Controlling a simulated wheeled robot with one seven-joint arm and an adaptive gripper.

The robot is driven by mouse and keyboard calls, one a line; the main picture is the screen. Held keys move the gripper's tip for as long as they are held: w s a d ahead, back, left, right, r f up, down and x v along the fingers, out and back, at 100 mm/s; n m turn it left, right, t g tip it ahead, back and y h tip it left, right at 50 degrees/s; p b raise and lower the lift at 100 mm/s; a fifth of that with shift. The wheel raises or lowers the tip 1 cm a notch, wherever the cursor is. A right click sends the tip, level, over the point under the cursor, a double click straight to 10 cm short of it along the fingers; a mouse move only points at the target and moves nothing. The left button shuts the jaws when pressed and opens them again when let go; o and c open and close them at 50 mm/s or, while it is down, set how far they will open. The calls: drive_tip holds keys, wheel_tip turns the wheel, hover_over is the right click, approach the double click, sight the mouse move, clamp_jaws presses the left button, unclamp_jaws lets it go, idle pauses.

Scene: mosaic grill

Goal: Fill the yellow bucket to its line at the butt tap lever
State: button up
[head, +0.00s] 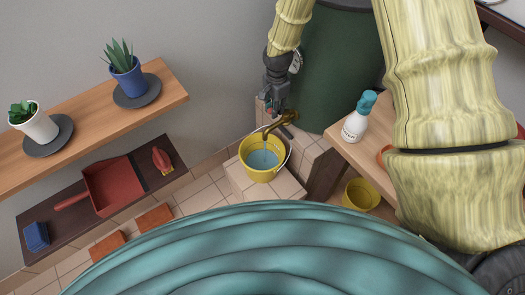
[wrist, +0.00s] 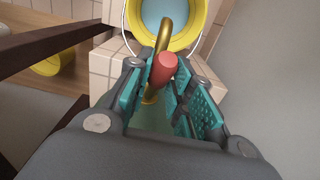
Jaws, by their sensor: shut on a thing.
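The yellow bucket (head: 246,171) stands upright on a tiled block below the brass tap (head: 284,120). Blue-grey water lies inside it; I cannot make out a fill line. In the wrist view the bucket (wrist: 211,20) is at the top, with the brass spout (wrist: 164,38) over its mouth. The dark green butt (head: 335,75) stands behind the tap. My gripper (head: 271,108) is at the tap, shut on the red lever. In the wrist view the red lever (wrist: 163,68) sits between the teal pads of my gripper (wrist: 160,92). I cannot tell whether water is running.
A wooden bench (head: 348,152) with a spray bottle (head: 355,122) stands right of the tap. Another yellow container (head: 360,195) sits beneath it. At left, a wooden shelf (head: 80,125) holds potted plants, above a lower shelf with a red dustpan (head: 112,186).

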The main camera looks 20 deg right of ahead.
drive_tip(key=shift+w+a, duration=0.1)
drive_tip(key=shift+a, duration=0.05)
drive_tip(key=shift+f+b, duration=1)
drive_tip(key=shift+f, duration=1.2)
drive_tip(key=o, duration=0.9)
drive_tip(key=shift+f, duration=0.1)
drive_tip(key=shift+r+p, duration=2.65)
drive_tip(key=shift+r, duration=0.9)
